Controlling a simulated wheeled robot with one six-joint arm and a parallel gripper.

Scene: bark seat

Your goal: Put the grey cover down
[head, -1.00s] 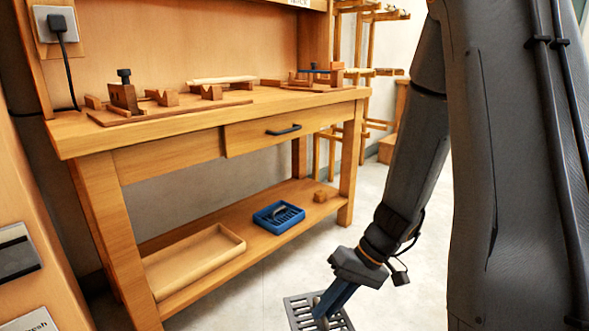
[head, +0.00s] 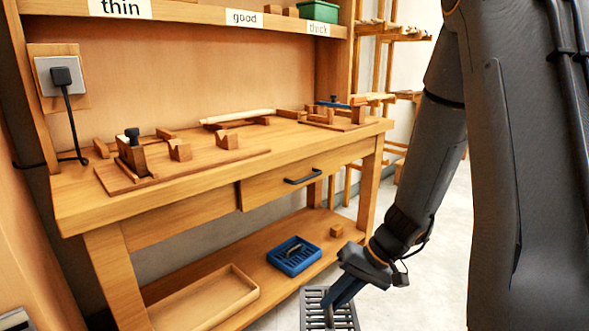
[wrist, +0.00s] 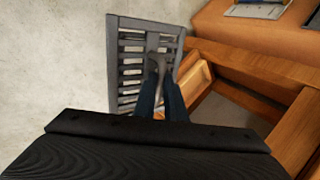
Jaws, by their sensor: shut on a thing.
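The grey cover (head: 346,318) is a flat slatted grate, partly cut off by the bottom edge of the head view. My gripper (head: 333,302) is shut on a raised part at its middle. In the wrist view the cover (wrist: 131,84) hangs beyond the blue fingers of my gripper (wrist: 160,68), over pale floor. Its lower right part is hidden behind the fingers. The cover appears to be off the floor, but its exact height is unclear.
A wooden workbench (head: 215,197) stands ahead, with jigs on top and a drawer. Its lower shelf (head: 258,268) holds a wooden tray (head: 205,303), a blue crate (head: 294,257) and a small block (head: 337,230). Clear floor (head: 425,270) lies right of the bench.

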